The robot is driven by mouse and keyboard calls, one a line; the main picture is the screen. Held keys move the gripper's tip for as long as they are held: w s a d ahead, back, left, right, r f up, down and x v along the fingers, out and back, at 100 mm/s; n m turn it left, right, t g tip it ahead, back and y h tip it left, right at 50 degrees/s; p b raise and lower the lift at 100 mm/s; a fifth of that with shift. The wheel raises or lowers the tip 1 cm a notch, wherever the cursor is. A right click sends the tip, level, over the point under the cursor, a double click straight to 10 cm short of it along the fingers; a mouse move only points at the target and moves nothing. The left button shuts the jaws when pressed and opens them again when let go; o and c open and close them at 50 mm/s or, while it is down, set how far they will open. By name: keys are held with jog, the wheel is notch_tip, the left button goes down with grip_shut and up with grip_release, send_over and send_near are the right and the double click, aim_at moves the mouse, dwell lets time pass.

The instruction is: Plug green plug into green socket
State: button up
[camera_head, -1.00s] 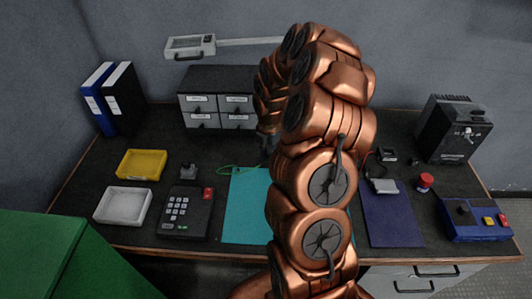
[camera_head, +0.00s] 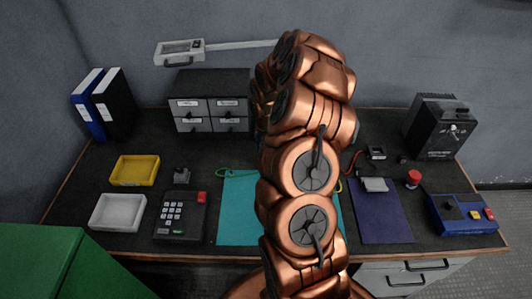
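A thin green cable (camera_head: 234,173) lies at the back edge of the teal mat (camera_head: 236,215), left of my copper arm. Its right end runs behind the arm, so I cannot see the green plug. I cannot make out a green socket; the middle of the desk behind the arm is hidden. My gripper is hidden behind my own arm links, so I cannot see its fingers or whether it holds anything.
The dark desk (camera_head: 75,200) holds a yellow tray (camera_head: 134,170), white tray (camera_head: 118,212), keypad (camera_head: 180,215), drawer unit (camera_head: 212,82), purple mat (camera_head: 382,218), grey connector (camera_head: 374,185) with red cable, red knob (camera_head: 413,179), black box (camera_head: 438,128) and blue control box (camera_head: 462,214).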

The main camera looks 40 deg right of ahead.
jog(key=shift+w, duration=0.1)
jog(key=shift+w+d+p, duration=0.7)
jog(key=shift+w+d, duration=1.15)
jog(key=shift+w, duration=0.2)
jog(key=shift+b, duration=1)
dwell(1.0)
jog(key=shift+w+d, duration=0.4)
jog(key=shift+w, duration=0.15)
dwell(0.7)
jog(key=o, duration=0.9)
jog(key=shift+c, duration=0.2)
jog(key=shift+r, duration=0.1)
notch_tip(320, 180, up, 12)
dwell(0.4)
